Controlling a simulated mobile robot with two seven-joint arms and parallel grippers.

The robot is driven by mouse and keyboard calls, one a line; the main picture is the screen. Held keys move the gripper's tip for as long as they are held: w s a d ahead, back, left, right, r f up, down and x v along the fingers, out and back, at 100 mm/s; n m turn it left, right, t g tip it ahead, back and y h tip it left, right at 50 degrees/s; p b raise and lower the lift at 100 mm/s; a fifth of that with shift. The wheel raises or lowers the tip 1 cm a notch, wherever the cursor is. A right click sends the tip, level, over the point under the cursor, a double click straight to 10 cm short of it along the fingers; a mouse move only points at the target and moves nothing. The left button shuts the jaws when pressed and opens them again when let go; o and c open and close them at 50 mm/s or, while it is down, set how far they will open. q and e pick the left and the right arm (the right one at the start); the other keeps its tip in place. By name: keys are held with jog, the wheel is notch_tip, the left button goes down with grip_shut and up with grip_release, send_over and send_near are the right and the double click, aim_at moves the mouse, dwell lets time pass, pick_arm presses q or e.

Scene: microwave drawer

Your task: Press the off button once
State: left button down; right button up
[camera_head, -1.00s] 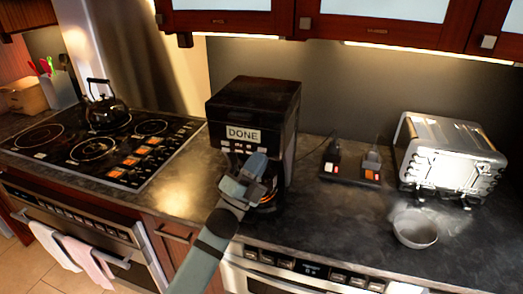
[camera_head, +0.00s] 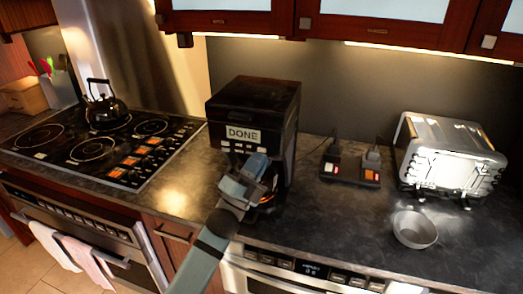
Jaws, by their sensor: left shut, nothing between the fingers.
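A black coffee machine (camera_head: 253,108) stands on the counter with a panel reading "DONE" (camera_head: 243,134). A row of small buttons (camera_head: 236,146) sits just under that panel and looks pale. The labels on the buttons are too small to read. My left gripper (camera_head: 257,165) is shut and empty, just below and in front of the button row, and hides part of the machine's lower front. I cannot tell whether its tips touch the machine. My right gripper is not in view.
A power strip (camera_head: 350,172) with lit switches and plugs lies right of the machine. A silver toaster oven (camera_head: 450,155) and a grey bowl (camera_head: 414,229) stand further right. A cooktop (camera_head: 95,150) with a kettle (camera_head: 105,110) is at left. Cabinets (camera_head: 390,25) hang above.

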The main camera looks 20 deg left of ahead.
pick_arm(q)
jog(key=shift+w, duration=0.1)
jog(key=shift+w, duration=0.35)
jog(key=shift+w+b, duration=0.3)
dwell(0.7)
jog(key=shift+s, duration=0.75)
jog(key=shift+s+p, duration=0.6)
jog(key=shift+s, duration=1.95)
jog(key=shift+a+f, duration=0.1)
